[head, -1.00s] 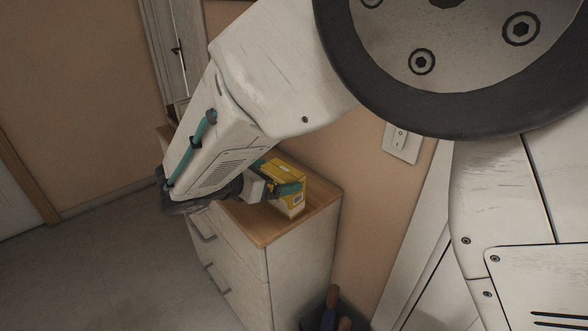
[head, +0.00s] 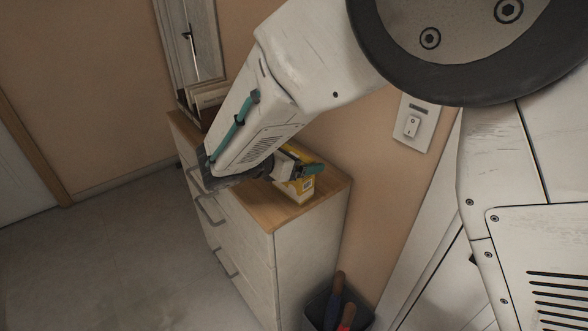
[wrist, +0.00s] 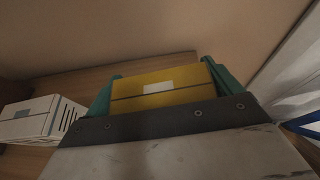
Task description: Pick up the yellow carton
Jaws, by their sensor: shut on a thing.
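The yellow carton (head: 299,190) is at the right end of the wooden top of a white chest of drawers (head: 318,235). In the head view my arm and gripper hide much of it. In the wrist view the carton (wrist: 160,86) sits between the two teal fingers of my gripper (wrist: 165,88), one finger along each side. My gripper (head: 296,172) is shut on the carton. I cannot tell whether the carton's base touches the wooden top.
A white slotted box (wrist: 35,118) lies left of the carton in the wrist view. Upright items in a holder (head: 203,101) stand at the back of the chest. A dark bin (head: 325,309) with handled tools stands on the floor by the chest. A wall switch (head: 412,124) is to the right.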

